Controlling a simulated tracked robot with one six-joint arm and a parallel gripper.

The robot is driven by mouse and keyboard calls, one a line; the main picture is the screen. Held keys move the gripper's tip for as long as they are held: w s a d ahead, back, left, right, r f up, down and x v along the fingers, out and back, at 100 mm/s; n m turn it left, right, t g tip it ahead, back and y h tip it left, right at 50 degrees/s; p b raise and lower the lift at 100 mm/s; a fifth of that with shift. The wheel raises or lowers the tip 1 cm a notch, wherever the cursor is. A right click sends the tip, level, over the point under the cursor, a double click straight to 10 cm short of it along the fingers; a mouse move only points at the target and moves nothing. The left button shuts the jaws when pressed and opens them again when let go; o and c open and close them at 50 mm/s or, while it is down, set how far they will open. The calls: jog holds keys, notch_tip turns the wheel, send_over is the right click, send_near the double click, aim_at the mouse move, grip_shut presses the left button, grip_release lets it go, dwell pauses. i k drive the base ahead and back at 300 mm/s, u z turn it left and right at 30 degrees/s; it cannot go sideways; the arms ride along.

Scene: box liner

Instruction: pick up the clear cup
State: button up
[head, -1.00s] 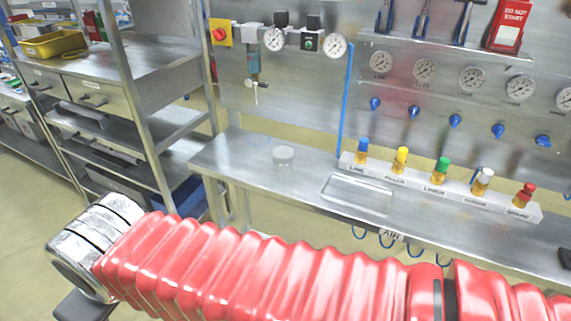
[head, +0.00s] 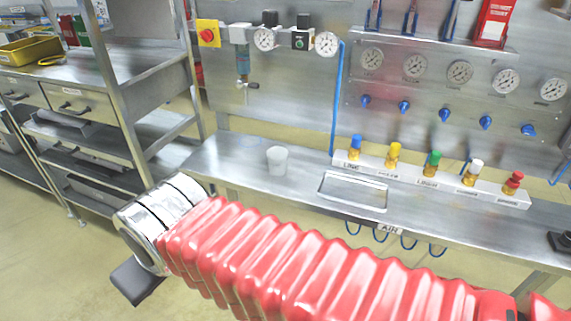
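The clear cup (head: 277,160) looks frosted and whitish. It stands upright on the steel bench (head: 232,163), left of a shallow tray-like recess. Nothing touches it. My arm, in a red ribbed sleeve with a chrome end, crosses the lower part of the head view in front of the bench. A dark piece of my gripper (head: 136,283) shows below the chrome end, at the lower left, apart from the cup and nearer to the camera. Its fingertips cannot be made out, so its opening is unclear.
A rectangular recessed tray (head: 353,191) is right of the cup. Gauges and blue knobs line the wall panel. A steel shelf unit (head: 118,75) with a yellow bin (head: 32,50) stands at left.

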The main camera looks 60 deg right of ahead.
aim_at(277, 156)
jog(key=i, duration=1)
